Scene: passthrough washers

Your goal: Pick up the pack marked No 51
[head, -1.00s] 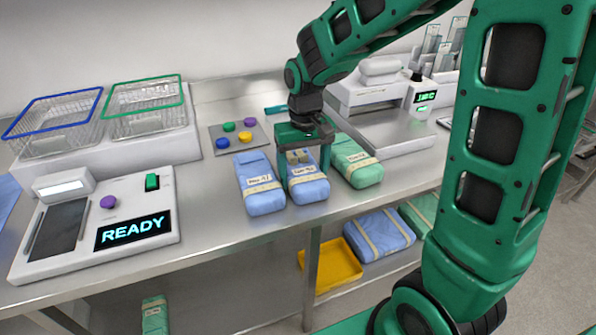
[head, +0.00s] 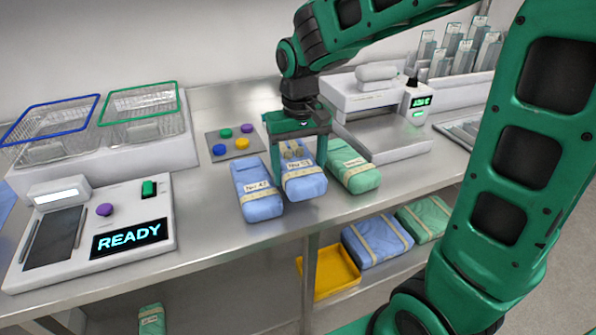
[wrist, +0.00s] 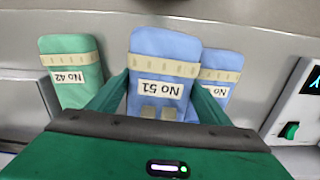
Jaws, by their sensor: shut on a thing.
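The pack marked No 51 (wrist: 166,60) is a blue wrapped bundle with a cream band and a white label, upside down in the wrist view. It is the middle of three packs on the steel counter in the head view (head: 303,186). My gripper (head: 297,165) is over it from above, with a finger on each side, shut on it. In the wrist view the fingers (wrist: 160,92) press along its two sides. I cannot tell whether the pack is clear of the counter.
A blue pack (head: 257,190) lies close on the left and a green pack marked No 42 (wrist: 76,75) close on the other side, at right in the head view (head: 353,167). A READY console (head: 150,205), wire baskets (head: 140,108) and a white machine (head: 385,115) stand around.

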